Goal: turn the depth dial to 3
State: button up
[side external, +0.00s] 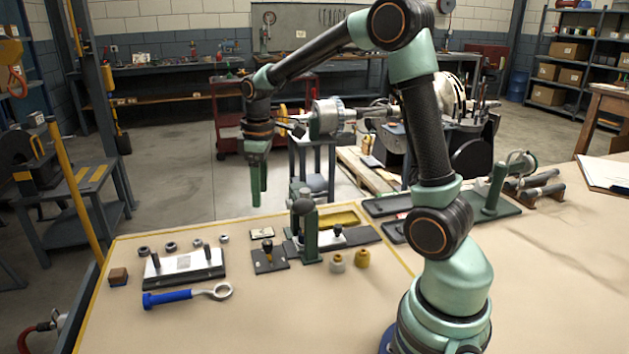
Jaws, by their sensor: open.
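My gripper (259,198) hangs fingers-down above the far edge of the bench. Its two green fingers are apart with nothing between them, and it touches nothing. A small dark plate with a black knob (268,246) lies below it on the bench, with a small label card behind. A green upright post with a black round head (303,207) stands just to the right of that plate. No numbers can be read at this size, so I cannot tell which of these is the depth dial or what its setting is.
The front middle bench is clear.

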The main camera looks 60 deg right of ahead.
aim_at(267, 241)
jog(key=shift+n+g, duration=0.4)
jog(key=f, duration=0.5)
jog(key=w+d+f, duration=0.1)
jog(key=f, duration=0.4)
jog(key=d+f, duration=0.1)
jog(key=f, duration=0.4)
jog(key=shift+w+d+f, duration=0.15)
jog(key=shift+d+f, duration=0.1)
jog(key=shift+f, duration=0.05)
jog(key=shift+c, duration=0.2)
grip_shut()
